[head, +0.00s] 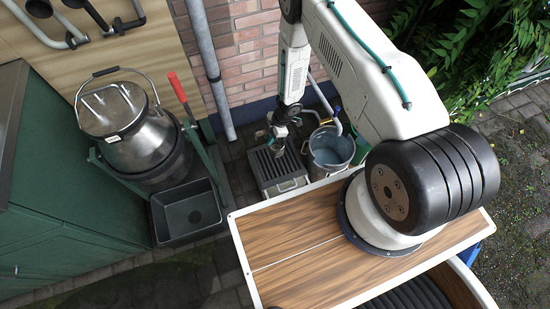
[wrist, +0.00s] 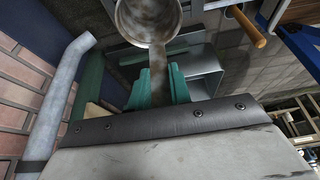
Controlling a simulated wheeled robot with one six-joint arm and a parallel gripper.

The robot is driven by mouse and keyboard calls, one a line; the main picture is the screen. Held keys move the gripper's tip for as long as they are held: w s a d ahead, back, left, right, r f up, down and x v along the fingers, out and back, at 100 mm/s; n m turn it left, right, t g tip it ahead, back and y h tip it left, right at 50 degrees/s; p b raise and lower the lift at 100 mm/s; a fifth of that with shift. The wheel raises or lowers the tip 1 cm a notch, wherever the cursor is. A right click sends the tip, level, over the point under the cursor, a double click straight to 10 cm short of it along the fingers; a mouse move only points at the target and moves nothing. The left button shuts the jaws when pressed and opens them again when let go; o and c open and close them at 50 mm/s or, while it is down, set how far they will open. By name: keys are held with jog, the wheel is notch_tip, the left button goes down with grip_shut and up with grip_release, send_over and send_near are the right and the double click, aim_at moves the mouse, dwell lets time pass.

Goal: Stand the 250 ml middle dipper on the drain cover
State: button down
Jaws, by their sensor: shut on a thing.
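My gripper (wrist: 158,88), with green fingers, is shut on the handle of a metal dipper (wrist: 148,18). The dipper's round cup is at the top of the wrist view, partly cut off by the frame edge. In the head view my gripper (head: 280,128) hangs over the drain cover (head: 285,172), a dark slatted grate on a grey box on the ground. The dipper is small there, just above the grate; I cannot tell whether it touches it. No size marking is readable.
A metal bucket (head: 333,150) of bluish liquid stands right of the drain cover. A lidded churn (head: 125,125) and a black tray (head: 187,212) are to the left, with a red-handled lever (head: 178,88). A grey pipe (head: 208,65) runs down the brick wall.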

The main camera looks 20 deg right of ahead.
aim_at(270, 149)
notch_tip(270, 149, down, 10)
jog(key=shift+r, duration=0.15)
dwell(0.3)
jog(key=c, duration=1.3)
grip_release()
